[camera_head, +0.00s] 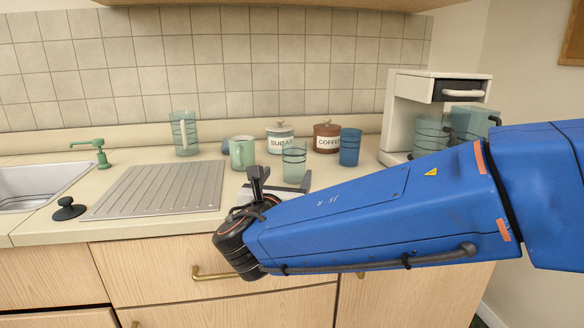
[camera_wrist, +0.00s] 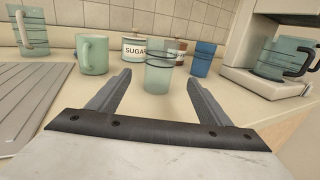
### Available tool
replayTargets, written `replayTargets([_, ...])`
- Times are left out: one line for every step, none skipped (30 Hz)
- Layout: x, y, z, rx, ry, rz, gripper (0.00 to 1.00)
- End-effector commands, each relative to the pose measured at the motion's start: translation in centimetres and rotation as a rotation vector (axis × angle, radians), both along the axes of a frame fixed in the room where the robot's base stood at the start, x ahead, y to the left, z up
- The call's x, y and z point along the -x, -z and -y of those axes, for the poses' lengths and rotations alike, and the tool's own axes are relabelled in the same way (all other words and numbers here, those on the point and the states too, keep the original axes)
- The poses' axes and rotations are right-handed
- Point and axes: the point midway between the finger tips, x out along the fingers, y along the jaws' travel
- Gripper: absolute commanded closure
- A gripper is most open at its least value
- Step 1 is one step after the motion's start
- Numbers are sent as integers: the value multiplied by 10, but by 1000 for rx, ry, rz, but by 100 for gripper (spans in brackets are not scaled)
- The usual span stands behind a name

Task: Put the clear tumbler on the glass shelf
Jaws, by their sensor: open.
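The clear tumbler (camera_head: 293,158), pale and see-through with dark bands near its rim, stands upright on the counter (camera_head: 345,180). In the wrist view the tumbler (camera_wrist: 160,72) is centred ahead of my gripper. My gripper (camera_head: 281,182) is open and low over the counter, in front of the tumbler. In the wrist view the fingertips of my gripper (camera_wrist: 158,80) are spread to either side of its lower part, with visible gaps; I cannot tell whether they reach past its near side. I see no glass shelf in either view.
A green mug (camera_head: 242,152) is left of the tumbler and a blue tumbler (camera_head: 350,147) right of it. Sugar (camera_head: 280,138) and coffee (camera_head: 327,138) canisters stand behind. A coffee maker (camera_head: 405,110) stands right; a pitcher (camera_head: 185,135), drainboard (camera_head: 160,188) and sink (camera_head: 35,182) are left.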

Motion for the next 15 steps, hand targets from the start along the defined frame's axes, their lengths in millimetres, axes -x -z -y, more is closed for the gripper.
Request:
replayTargets([11, -2, -1, 0, -3, 1, 28])
replayTargets([15, -2, -1, 0, -3, 0, 28])
replayTargets([20, -2, -1, 1, -3, -1, 28])
replayTargets([22, -2, -1, 1, -2, -1, 28])
replayTargets([23, -2, 0, 1, 0, -1, 28])
replayTargets([22, -3, 0, 1, 1, -1, 28])
replayTargets([20, -2, 1, 1, 2, -1, 28])
replayTargets([17, -2, 1, 1, 2, -1, 28])
replayTargets([12, -2, 2, 2, 3, -1, 28])
replayTargets([8, -3, 3, 2, 5, -1, 28])
replayTargets([3, -3, 3, 2, 5, 0, 28])
replayTargets([-3, -3, 4, 2, 4, -1, 28])
replayTargets([-7, -3, 4, 1, 5, -1, 28])
replayTargets([-12, -3, 5, 1, 5, -1, 28])
replayTargets([-18, -3, 6, 2, 5, -1, 28])
